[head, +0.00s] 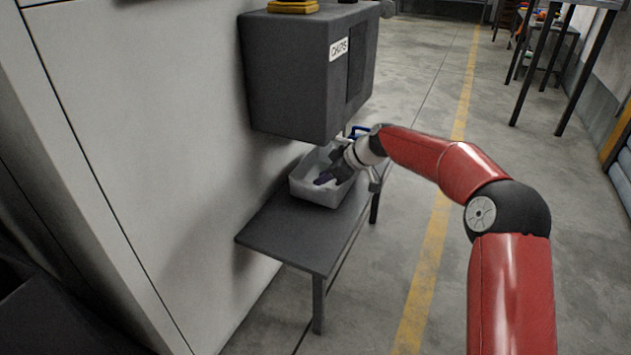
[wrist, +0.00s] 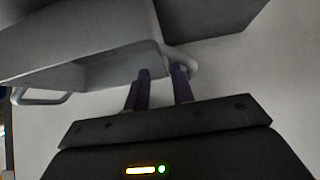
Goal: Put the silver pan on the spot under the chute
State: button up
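My gripper (wrist: 162,78) is at the right-hand handle (wrist: 190,62). I cannot tell whether the fingers touch it. The pan's far side is partly hidden by my gripper. No separate chute mouth or marked spot is visible.
A pale wall panel (head: 150,120) stands left of the table. A blue item (head: 358,131) shows behind my wrist. The concrete floor with its yellow line (head: 425,270) is clear right of the table. Another table (head: 560,65) stands at the back right.

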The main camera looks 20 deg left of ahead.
jog(key=s+d+r+m+t+h, duration=0.1)
jog(key=s+d+r+m+h, duration=0.1)
jog(key=s+d+r, duration=0.55)
jog(key=s+d+r+m+t+h, duration=0.1)
jog(key=s+d+r+m+h, duration=0.2)
jog(key=d, duration=0.7)
jog(key=s+d+f+m+t+h, duration=0.1)
jog(key=s+d+m+h, duration=0.3)
jog(key=s+d+m, duration=0.8)
jog(key=s+d+t, duration=0.1)
jog(key=s+d, duration=1)
jog(key=s, duration=0.3)
jog(key=shift+t, duration=0.4)
jog(key=shift+p, duration=0.3)
